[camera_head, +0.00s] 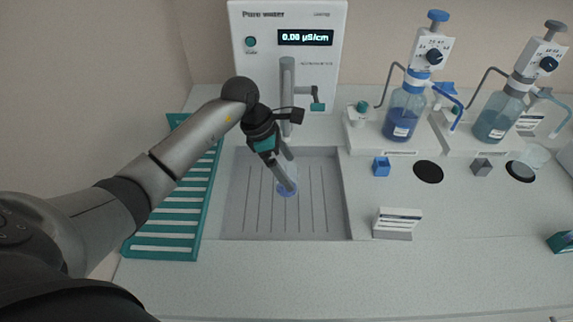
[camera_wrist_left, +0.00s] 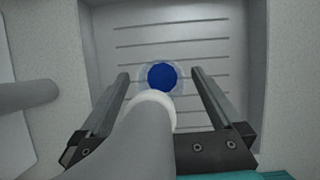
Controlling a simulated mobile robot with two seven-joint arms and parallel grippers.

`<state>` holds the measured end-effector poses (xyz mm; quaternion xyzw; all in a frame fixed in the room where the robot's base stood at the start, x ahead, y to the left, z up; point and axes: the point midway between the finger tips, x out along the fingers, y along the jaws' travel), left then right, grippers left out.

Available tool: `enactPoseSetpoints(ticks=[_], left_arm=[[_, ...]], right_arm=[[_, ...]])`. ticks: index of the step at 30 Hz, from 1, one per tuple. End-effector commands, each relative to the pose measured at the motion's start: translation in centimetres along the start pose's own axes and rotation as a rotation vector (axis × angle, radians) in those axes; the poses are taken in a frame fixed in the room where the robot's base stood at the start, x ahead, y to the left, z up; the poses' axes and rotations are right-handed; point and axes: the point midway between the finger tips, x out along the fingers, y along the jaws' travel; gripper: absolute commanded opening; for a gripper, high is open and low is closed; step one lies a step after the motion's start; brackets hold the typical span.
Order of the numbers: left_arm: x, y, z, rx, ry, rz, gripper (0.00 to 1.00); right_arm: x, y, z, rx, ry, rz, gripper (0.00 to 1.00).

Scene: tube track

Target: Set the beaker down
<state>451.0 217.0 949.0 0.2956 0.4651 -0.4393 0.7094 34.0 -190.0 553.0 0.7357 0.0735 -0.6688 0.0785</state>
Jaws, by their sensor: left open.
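The beaker (camera_wrist_left: 161,77) shows in the left wrist view as a clear round rim around a blue disc, over the grooved sink floor. My left gripper (camera_head: 287,185) reaches down over the sink (camera_head: 240,215). It is open, with one finger on each side of the beaker and visible gaps between. A grey rounded shape with a pale end (camera_wrist_left: 152,108) covers the beaker's near edge in the wrist view. My right gripper is not in view.
The pure water unit (camera_head: 315,65) with its spout (camera_head: 287,75) stands behind the sink. A teal slatted rack (camera_head: 165,240) lies left. Bottles with dispensers (camera_head: 405,110) (camera_head: 495,115), small blocks and a label stand (camera_head: 397,222) are right. The front counter is clear.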

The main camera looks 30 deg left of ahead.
Motion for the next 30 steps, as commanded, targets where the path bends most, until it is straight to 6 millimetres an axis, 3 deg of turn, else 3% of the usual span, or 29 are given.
enactPoseSetpoints(ticks=[1,5,12,18,30], left_arm=[[0.5,-0.6,-0.5,-0.005,0.019,-0.020,1.00],[-0.5,-0.7,0.0,-0.006,0.016,-0.020,1.00],[-4.7,-0.3,0.1,-0.004,0.012,-0.011,1.00],[-7.2,-0.2,0.2,-0.004,0.010,-0.009,1.00],[-8.1,-0.2,0.2,-0.003,0.006,-0.009,1.00]], right_arm=[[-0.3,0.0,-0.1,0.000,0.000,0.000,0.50],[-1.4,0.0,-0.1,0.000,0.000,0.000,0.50],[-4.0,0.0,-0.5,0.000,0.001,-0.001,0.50],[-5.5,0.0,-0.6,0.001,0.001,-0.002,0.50],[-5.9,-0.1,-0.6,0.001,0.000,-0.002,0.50]])
